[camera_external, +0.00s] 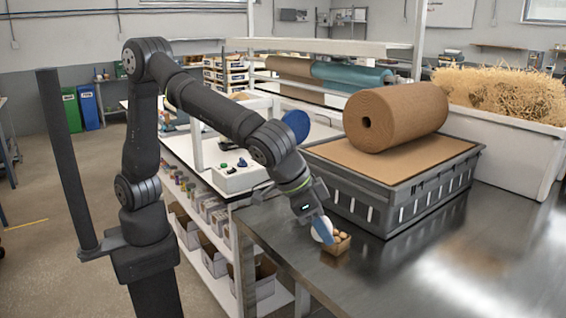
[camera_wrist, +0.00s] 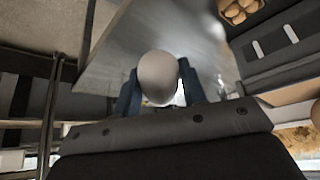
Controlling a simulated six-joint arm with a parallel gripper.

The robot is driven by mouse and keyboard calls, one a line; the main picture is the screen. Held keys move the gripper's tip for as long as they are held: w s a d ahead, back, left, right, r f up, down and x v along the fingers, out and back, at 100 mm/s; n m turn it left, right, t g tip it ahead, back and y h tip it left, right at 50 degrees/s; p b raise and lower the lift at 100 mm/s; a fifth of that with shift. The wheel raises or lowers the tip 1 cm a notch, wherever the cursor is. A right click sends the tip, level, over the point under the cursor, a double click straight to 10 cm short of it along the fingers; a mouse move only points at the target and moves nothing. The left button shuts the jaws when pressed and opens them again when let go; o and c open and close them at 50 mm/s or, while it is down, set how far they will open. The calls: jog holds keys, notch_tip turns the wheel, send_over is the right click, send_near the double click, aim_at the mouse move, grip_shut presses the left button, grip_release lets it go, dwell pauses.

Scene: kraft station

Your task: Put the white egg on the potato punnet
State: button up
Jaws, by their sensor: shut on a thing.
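The white egg (camera_external: 321,228) is between the blue fingers of my gripper (camera_external: 324,232), and it also shows large in the wrist view (camera_wrist: 158,76). My gripper is shut on the egg, one finger on each side of it in the wrist view (camera_wrist: 160,84). The potato punnet (camera_external: 339,248) is a small brown box with several potatoes, standing on the metal table. In the external view the egg and a finger overlap its left side. In the wrist view the punnet (camera_wrist: 240,10) is at the top right, partly cut off and apart from the egg.
A grey crate (camera_external: 385,205) with a brown paper roll (camera_external: 397,116) on top stands right behind the punnet. The metal table (camera_external: 440,262) is clear to the right and front. Its left edge is close to the punnet, beside a shelf unit with bins (camera_external: 205,235).

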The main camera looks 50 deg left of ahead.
jog(key=w+a+r+n, duration=0.2)
jog(key=a, duration=0.5)
jog(key=y, duration=0.1)
send_near(343, 234)
jog(key=shift+w+d+f, duration=0.2)
jog(key=shift+w+d, duration=0.1)
jog(key=shift+w, duration=0.15)
jog(key=shift+w+d+f, duration=0.25)
jog(key=shift+w+d, duration=0.05)
jog(key=shift+w, duration=0.2)
jog(key=shift+w+f, duration=0.3)
jog(key=shift+w, duration=0.05)
jog(key=shift+f, duration=1.85)
jog(key=shift+f, duration=0.2)
jog(key=o, duration=0.8)
jog(key=shift+c, duration=0.2)
jog(key=shift+r, duration=0.1)
